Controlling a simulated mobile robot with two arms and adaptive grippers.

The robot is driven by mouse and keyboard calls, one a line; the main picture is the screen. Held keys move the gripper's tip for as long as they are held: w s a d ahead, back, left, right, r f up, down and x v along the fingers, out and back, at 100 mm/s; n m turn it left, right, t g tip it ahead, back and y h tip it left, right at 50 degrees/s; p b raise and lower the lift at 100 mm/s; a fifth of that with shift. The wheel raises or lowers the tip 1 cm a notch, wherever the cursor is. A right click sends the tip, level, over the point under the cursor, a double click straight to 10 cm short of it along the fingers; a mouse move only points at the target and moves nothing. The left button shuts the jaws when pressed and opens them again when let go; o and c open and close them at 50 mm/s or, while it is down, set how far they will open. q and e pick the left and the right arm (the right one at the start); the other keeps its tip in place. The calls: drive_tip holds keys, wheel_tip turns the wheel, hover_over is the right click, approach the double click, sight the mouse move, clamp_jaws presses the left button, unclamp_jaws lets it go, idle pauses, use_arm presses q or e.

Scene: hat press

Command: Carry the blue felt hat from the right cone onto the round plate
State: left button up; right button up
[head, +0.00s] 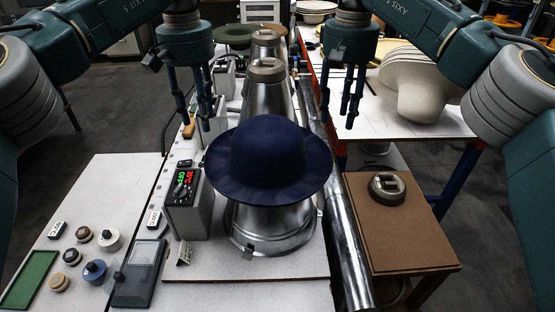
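The blue felt hat (268,155) sits brim down, crown up, over a shiny metal cone (270,228) at the front middle. The hat hides the top of that cone. My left gripper (197,122) hangs fingers down to the left of the hat, above its brim, apart from it and empty. My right gripper (338,120) hangs fingers down to the right of the hat, also apart and empty. Both have their fingers spread. I cannot tell for certain which thing is the round plate.
More metal cones (264,90) stand behind the hat. A control box (188,203) with lit digits is left of the cone. A metal pipe (350,245) runs along its right. A cream hat (415,82) lies on the right table.

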sight(207, 155)
use_arm(q)
drive_tip(key=shift+w+a, duration=0.1)
use_arm(e)
drive_tip(key=shift+w+a, duration=0.1)
drive_tip(key=shift+a, duration=0.05)
